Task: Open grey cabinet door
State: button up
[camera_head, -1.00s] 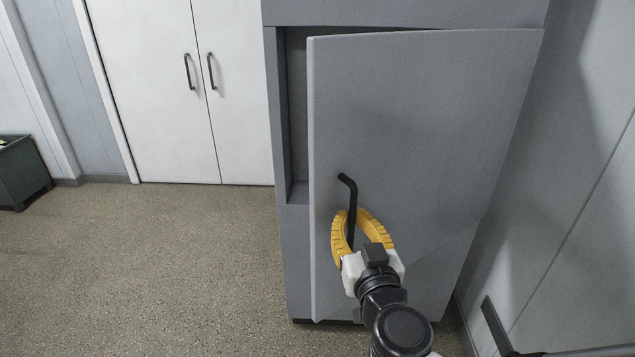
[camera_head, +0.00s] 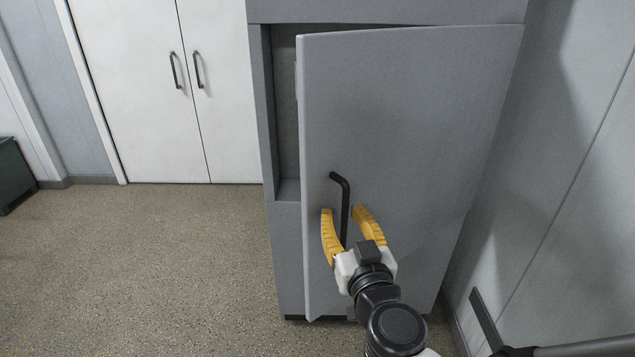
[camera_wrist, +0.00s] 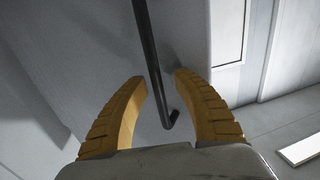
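The grey cabinet (camera_head: 259,120) stands in the middle of the head view. Its grey door (camera_head: 410,110) is ajar, swung out on the left side, with a dark gap showing the inside. A black bar handle (camera_head: 345,205) is on the door near its left edge; it also shows in the wrist view (camera_wrist: 151,60). My gripper (camera_head: 343,210) has its yellow fingers open, one on each side of the handle's lower part. In the wrist view my gripper (camera_wrist: 160,77) shows a gap between each finger and the handle.
White double doors (camera_head: 150,90) stand at the back left. A dark green box (camera_head: 14,175) is at the far left edge. A grey wall (camera_head: 570,200) runs close along the right. The speckled floor (camera_head: 170,260) left of the cabinet is clear.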

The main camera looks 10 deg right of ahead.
aim_at(339, 159)
jog(key=shift+r, duration=0.1)
jog(key=shift+r, duration=4.9)
